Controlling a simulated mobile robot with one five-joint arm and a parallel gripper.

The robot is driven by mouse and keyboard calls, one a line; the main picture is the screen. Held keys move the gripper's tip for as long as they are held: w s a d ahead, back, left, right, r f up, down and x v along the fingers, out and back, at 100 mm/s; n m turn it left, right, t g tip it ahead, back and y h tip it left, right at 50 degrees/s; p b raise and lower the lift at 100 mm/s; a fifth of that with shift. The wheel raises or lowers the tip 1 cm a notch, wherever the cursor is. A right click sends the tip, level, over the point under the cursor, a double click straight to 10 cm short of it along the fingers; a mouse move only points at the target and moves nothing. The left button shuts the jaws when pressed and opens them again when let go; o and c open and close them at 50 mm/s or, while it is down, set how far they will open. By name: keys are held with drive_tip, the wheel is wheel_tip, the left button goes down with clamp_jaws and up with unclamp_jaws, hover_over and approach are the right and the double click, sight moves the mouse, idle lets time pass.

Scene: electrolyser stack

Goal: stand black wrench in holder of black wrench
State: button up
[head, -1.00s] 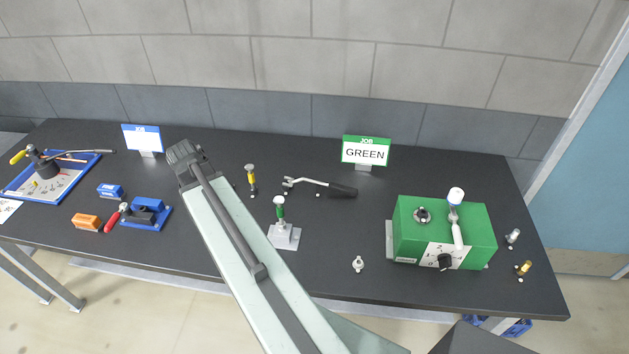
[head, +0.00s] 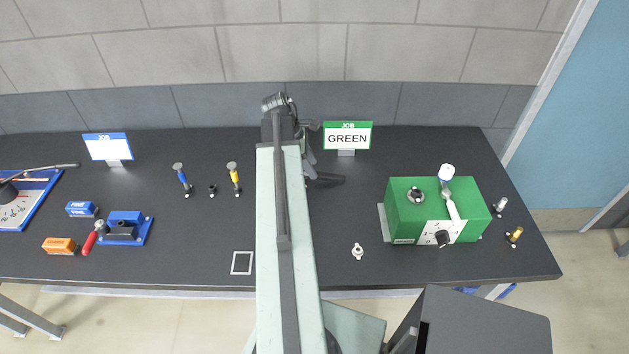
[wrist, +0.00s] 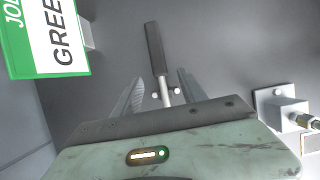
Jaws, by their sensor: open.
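The black wrench lies on the dark table. In the head view only its black handle (head: 328,180) shows beside my arm; the rest is hidden. In the wrist view its black handle (wrist: 155,50) points away and its silver shaft runs down between my fingers. My gripper (wrist: 161,76) is open, one finger on each side of the wrench, with gaps visible. In the head view my gripper (head: 309,158) is partly hidden by my arm. A short black socket (head: 212,190) stands empty between the blue and yellow tools; I cannot tell whether it is the wrench's holder.
A GREEN job sign (head: 347,138) stands close behind my gripper. A green box (head: 435,210) with a white lever stands to the right. A pale block (wrist: 285,112) with a fitting shows in the wrist view. Blue (head: 182,178) and yellow (head: 234,178) tools stand left.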

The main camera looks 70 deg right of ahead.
sight(323, 176)
drive_tip(key=b+x, duration=0.5)
drive_tip(key=shift+f, duration=0.2)
drive_tip(key=shift+r, duration=0.2)
clamp_jaws()
